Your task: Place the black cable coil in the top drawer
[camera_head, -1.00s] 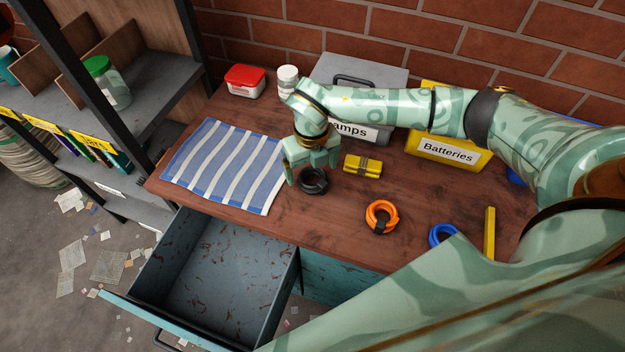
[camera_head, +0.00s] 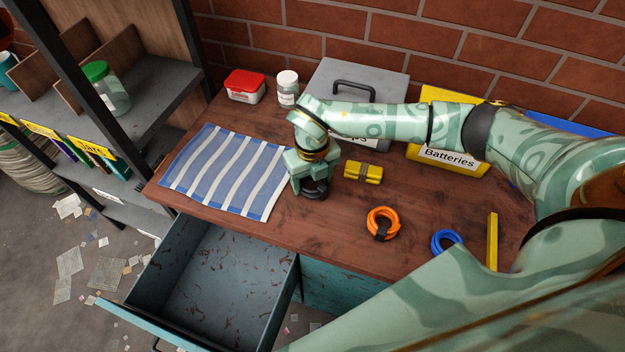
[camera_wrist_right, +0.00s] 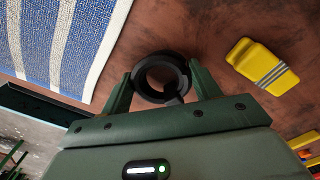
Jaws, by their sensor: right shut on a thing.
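The black cable coil (camera_head: 316,193) is on the wooden table near its front edge, right of the striped cloth, and it is partly hidden by my right gripper (camera_head: 311,185). In the right wrist view the coil (camera_wrist_right: 162,78) sits between the two green fingers of my right gripper (camera_wrist_right: 161,88), which are shut on it. The top drawer (camera_head: 212,286) is pulled open below the table's front edge, to the lower left of the coil. Its inside looks empty. My left gripper is not in view.
A blue-and-white striped cloth (camera_head: 225,170) lies left of the coil. A yellow block pack (camera_head: 363,171), an orange coil (camera_head: 383,223), a blue coil (camera_head: 446,241) and a yellow bar (camera_head: 492,242) lie to the right. A yellow Batteries bin (camera_head: 445,157) stands behind. A shelf (camera_head: 150,95) stands at left.

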